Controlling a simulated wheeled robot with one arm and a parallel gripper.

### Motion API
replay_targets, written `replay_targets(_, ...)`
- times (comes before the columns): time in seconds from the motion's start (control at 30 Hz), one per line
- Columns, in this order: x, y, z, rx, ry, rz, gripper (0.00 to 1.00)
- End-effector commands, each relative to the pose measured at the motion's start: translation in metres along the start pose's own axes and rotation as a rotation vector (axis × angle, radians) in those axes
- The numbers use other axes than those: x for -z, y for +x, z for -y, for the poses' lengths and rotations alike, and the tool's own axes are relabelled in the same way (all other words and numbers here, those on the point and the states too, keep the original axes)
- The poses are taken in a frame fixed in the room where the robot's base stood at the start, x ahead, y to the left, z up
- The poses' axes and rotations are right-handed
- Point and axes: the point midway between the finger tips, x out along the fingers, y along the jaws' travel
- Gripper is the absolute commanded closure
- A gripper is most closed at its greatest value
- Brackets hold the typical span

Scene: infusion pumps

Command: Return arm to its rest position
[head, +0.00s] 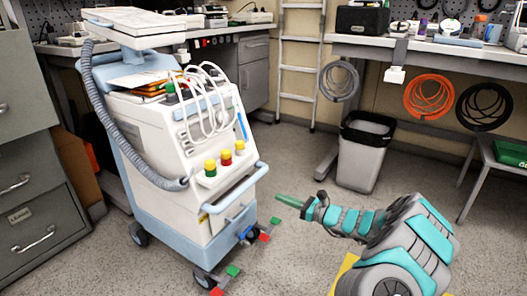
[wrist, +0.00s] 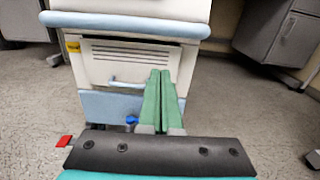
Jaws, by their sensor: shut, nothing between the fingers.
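My gripper (head: 282,200) reaches out from the lower right in the head view, at the end of my grey and teal arm. Its green fingers lie side by side, closed and empty, in the wrist view (wrist: 159,84). They point toward the lower front of a white and pale blue medical cart (head: 200,150). The cart also fills the upper middle of the wrist view (wrist: 140,62). In the head view the fingertips are to the right of the cart's base, apart from it.
A cabinet (head: 30,200) stands at left. Behind are a ladder (head: 300,60), a waste bin (head: 363,155) and a workbench (head: 440,50) with coiled cables hanging below. The floor between the cart and bin is clear.

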Motion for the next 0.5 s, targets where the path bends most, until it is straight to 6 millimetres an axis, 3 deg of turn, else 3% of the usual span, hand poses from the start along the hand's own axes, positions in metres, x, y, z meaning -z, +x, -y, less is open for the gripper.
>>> replay_targets(0.17,-0.048,0.021,-0.043,-0.122,-0.092,0.010,1.00)
replay_targets(0.33,-0.111,0.040,-0.123,-0.330,-0.263,0.011,1.00)
replay_targets(0.5,-0.157,0.036,-0.203,-0.533,-0.450,-0.005,1.00)
